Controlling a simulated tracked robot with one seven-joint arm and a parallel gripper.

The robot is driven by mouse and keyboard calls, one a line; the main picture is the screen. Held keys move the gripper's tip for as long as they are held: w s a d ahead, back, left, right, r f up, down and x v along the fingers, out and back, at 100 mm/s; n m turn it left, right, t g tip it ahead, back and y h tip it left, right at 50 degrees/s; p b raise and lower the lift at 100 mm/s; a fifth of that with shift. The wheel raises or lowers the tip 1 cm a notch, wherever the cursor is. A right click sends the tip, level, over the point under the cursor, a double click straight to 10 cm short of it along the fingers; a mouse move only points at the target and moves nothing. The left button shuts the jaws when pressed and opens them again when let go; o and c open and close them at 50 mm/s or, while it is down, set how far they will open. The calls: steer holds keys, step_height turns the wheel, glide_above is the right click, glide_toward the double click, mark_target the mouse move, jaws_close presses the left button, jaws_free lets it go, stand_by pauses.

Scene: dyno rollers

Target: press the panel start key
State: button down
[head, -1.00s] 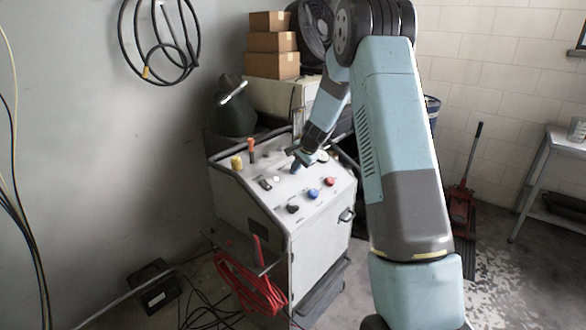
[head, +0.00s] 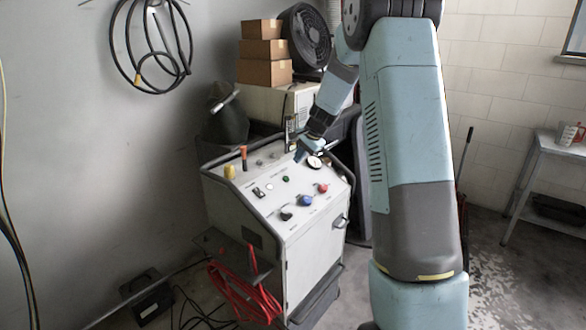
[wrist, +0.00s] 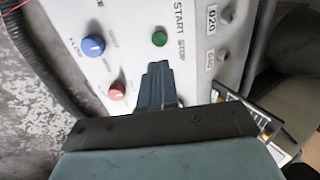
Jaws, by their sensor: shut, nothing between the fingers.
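The grey-white control panel (head: 262,212) has a sloped top with a green button (head: 285,178) near its middle and a small pale button (head: 269,187) left of it. In the wrist view the green button (wrist: 160,38) sits beside the printed label START STOP (wrist: 181,30); I cannot tell which word belongs to it. My gripper (head: 299,157) is over the upper part of the panel, behind the green button in the head view. In the wrist view its shut, empty fingertips (wrist: 159,66) point towards the green button and appear apart from it.
A red knob (head: 322,188), a blue knob (head: 306,200) and a black knob (head: 286,213) line the panel's front. A gauge (head: 314,162) is right of my gripper. A yellow knob (head: 229,172) and an orange-topped lever (head: 244,157) stand at the left.

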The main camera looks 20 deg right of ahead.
steer(key=shift+v, duration=1.8)
steer(key=shift+r, duration=0.1)
steer(key=s+a+r+n+h, duration=0.1)
steer(key=s+a+r+n, duration=0.2)
steer(key=s+r, duration=0.5)
steer(key=s+a+r+n, duration=0.25)
steer(key=s+r, duration=0.25)
steer(key=s, duration=0.8)
steer(key=s+n+h, duration=0.2)
steer(key=s+n, duration=0.3)
steer(key=s, duration=1.8)
steer(key=shift+f+t, duration=0.15)
steer(key=shift+t, duration=0.25)
